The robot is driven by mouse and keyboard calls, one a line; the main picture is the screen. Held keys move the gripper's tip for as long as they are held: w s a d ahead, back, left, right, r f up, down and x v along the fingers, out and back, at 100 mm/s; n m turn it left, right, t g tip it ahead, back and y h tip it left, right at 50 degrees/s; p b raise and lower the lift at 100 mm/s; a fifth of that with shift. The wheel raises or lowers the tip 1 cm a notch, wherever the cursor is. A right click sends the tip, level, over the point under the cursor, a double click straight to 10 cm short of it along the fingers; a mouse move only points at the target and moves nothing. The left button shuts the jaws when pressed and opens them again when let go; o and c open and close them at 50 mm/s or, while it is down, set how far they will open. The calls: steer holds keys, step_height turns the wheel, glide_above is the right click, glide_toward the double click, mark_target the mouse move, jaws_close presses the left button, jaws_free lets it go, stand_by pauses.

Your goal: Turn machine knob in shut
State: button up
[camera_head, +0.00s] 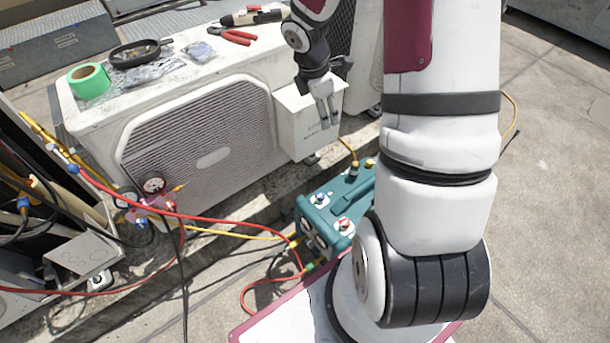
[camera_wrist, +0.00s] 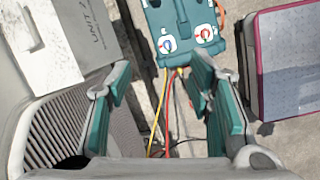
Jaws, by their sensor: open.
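The teal machine (camera_head: 325,212) stands on the ground beside my base, partly hidden by my arm. It has a blue knob (camera_head: 320,198) and a red knob (camera_head: 344,224) on its top face. In the wrist view, the machine (camera_wrist: 188,68) is at the top, with the blue knob (camera_wrist: 167,45) left of the red knob (camera_wrist: 203,33). Which knob is marked "in" is too small to read. My gripper (camera_head: 328,116) is in front of the white condenser's side box, above and apart from the machine. In the wrist view my gripper (camera_wrist: 160,80) is open and empty.
The white condenser (camera_head: 75,120) stands left of the machine, with green tape (camera_head: 89,80) and red pliers (camera_head: 232,36) on top. A gauge manifold (camera_head: 153,200) and red hose (camera_head: 215,217) are at the left. Yellow and red hoses run to the machine. Open paving lies at the right.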

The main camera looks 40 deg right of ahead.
step_height(320, 180, down, 16)
steer(key=w+d+n+y+b, duration=0.1)
steer(key=d+n+b, duration=0.1)
steer(key=n+b, duration=0.15)
steer(key=n+y+b, duration=0.2)
steer(key=n+b, duration=0.1)
glide_toward(320, 196)
step_height(320, 196, down, 9)
steer(key=b, duration=0.4)
steer(key=shift+w+b, duration=0.15)
steer(key=shift+b, duration=0.15)
jaws_close()
